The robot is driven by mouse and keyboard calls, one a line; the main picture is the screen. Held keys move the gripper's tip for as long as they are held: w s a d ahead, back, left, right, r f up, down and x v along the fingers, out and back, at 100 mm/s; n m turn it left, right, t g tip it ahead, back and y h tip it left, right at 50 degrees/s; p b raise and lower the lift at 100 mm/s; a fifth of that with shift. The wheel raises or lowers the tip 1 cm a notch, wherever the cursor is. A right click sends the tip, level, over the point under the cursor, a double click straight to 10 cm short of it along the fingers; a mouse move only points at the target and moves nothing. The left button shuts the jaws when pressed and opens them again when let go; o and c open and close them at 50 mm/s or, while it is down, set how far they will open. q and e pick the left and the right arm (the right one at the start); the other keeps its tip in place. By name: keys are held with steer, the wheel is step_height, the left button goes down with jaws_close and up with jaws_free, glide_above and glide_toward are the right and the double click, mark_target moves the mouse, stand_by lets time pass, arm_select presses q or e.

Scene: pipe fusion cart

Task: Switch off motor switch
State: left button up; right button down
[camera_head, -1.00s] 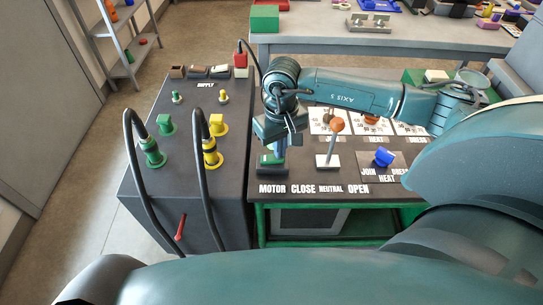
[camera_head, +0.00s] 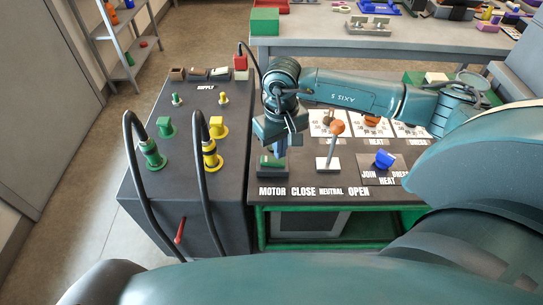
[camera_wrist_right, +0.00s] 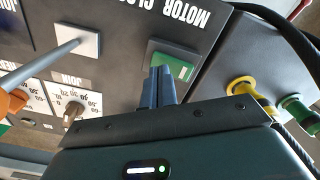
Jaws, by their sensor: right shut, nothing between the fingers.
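The motor switch (camera_head: 271,162) is a green rocker in a dark housing, above the word MOTOR at the left front of the cart panel. My right gripper (camera_head: 279,152) points down over it from behind, its blue fingers together and empty. In the right wrist view the closed fingertips (camera_wrist_right: 160,71) are at the edge of the green switch (camera_wrist_right: 183,69) and cover part of it. I cannot tell whether they touch it. Which way the rocker is tipped is hard to read. My left gripper is not in view.
A lever with an orange knob (camera_head: 337,127) stands just right of the gripper. A blue knob (camera_head: 384,159) is farther right. Green (camera_head: 151,153) and yellow (camera_head: 210,153) plugs with black cables rise from the supply box on the left. A grey table (camera_head: 400,45) is behind.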

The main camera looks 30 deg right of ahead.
mark_target(280, 161)
steer(key=shift+r+p, duration=1.15)
steer(key=shift+r, duration=1.6)
